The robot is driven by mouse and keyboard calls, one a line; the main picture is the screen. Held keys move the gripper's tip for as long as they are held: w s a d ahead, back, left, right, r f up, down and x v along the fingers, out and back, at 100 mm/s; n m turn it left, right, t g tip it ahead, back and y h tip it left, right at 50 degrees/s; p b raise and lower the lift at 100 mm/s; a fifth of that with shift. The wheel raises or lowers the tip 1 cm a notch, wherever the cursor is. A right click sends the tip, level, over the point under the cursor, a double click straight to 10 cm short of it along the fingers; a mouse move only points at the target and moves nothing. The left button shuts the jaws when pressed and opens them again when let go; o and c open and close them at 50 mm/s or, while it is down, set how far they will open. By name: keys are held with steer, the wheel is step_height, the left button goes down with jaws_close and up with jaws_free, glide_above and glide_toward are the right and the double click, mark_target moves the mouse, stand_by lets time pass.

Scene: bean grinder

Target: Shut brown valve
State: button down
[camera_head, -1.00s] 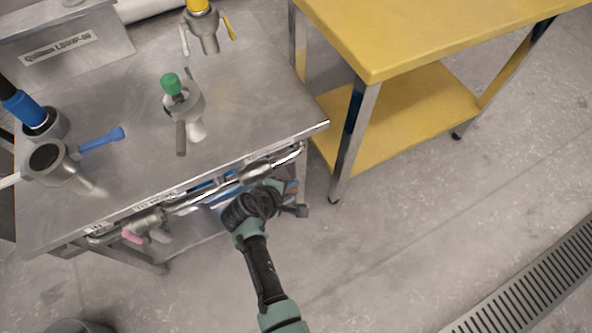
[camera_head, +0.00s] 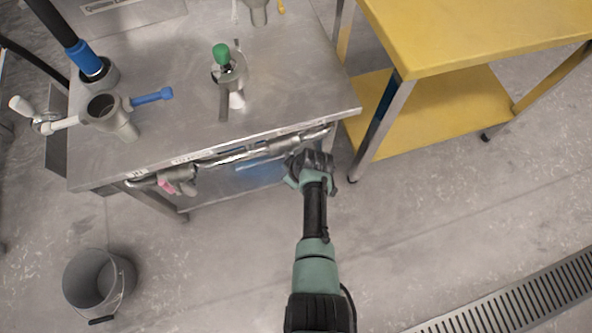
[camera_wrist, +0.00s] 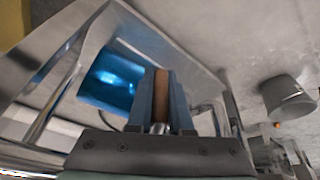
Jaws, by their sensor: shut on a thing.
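The brown valve's handle (camera_wrist: 161,100) is a narrow brown bar in the wrist view. It stands between the two blue-grey fingers of my gripper (camera_wrist: 159,76), which are shut on it. In the head view my gripper (camera_head: 309,163) is below the front edge of the steel table, near its right corner. There my gripper and wrist hide the brown handle, so its angle to the pipe cannot be told from that view.
A metal pipe (camera_head: 245,153) runs under the edge of the steel table (camera_head: 178,132), with a pink-handled valve (camera_head: 178,182) to the left. A green-knobbed fitting (camera_head: 222,54) stands on top. A yellow table (camera_head: 480,35) is right. A bucket (camera_head: 92,282) stands on open floor.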

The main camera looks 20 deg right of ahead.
steer(key=shift+a+y, duration=0.35)
steer(key=shift+y, duration=0.05)
steer(key=shift+a, duration=0.1)
steer(key=c, duration=0.8)
jaws_free()
steer(key=shift+c, duration=0.2)
steer(key=p+v, duration=0.6)
steer(key=v, duration=0.7)
steer(key=shift+p, duration=0.35)
steer(key=shift+w, duration=0.1)
